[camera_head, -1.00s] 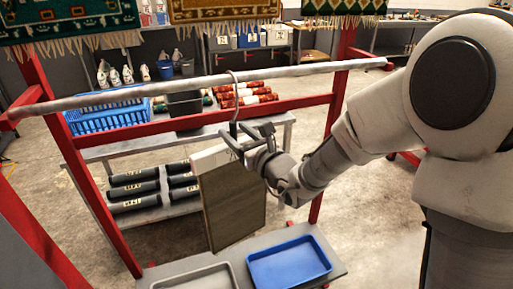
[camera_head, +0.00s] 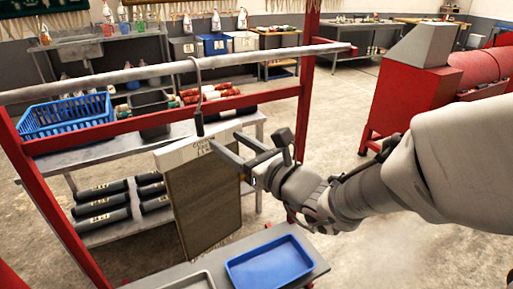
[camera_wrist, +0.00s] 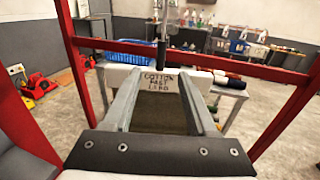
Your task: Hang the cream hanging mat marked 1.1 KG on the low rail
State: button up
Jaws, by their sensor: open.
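The cream mat, with a brown face and a white top band (camera_head: 190,152), hangs below the low rail (camera_head: 290,52). Its metal hook (camera_head: 195,72) appears looped over the rail, with a black grip (camera_head: 199,124) below it. In the wrist view, the white band (camera_wrist: 158,80) bears dark lettering; its last line is too small to read surely. My gripper (camera_head: 227,143) is open, just right of the black grip and in front of the band. In the wrist view, my open fingers (camera_wrist: 164,72) point toward the black grip (camera_wrist: 162,52), with nothing visibly held between them.
A blue tray (camera_head: 278,262) and a grey tray (camera_head: 195,282) lie on a low bench below the rail. Behind stands a table with a blue basket (camera_head: 65,115), a dark bin and rolled items. Red frame posts (camera_head: 306,100) flank the mat. Open floor lies to the right.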

jog(key=s+d+f+n+g+h+b, duration=0.2)
jog(key=s+f+n+g, duration=0.2)
jog(key=s+n, duration=0.35)
jog(key=s+d+f+n+g+h+b, duration=0.1)
jog(key=s+d+f+n+g+b, duration=0.15)
jog(key=s+n, duration=0.5)
jog(key=s+d+f+n+h, duration=0.1)
jog(key=d+f+n+h, duration=0.1)
jog(key=d+n+h, duration=0.55)
jog(key=s+d+f+n+h, duration=0.1)
jog(key=s+d+n+h, duration=0.2)
jog(key=d, duration=0.7)
notch_tip(320, 180, up, 18)
jog(key=w+n+p, duration=0.1)
jog(key=p, duration=1.8)
jog(key=shift+d+r, duration=0.15)
jog(key=shift+d, duration=0.05)
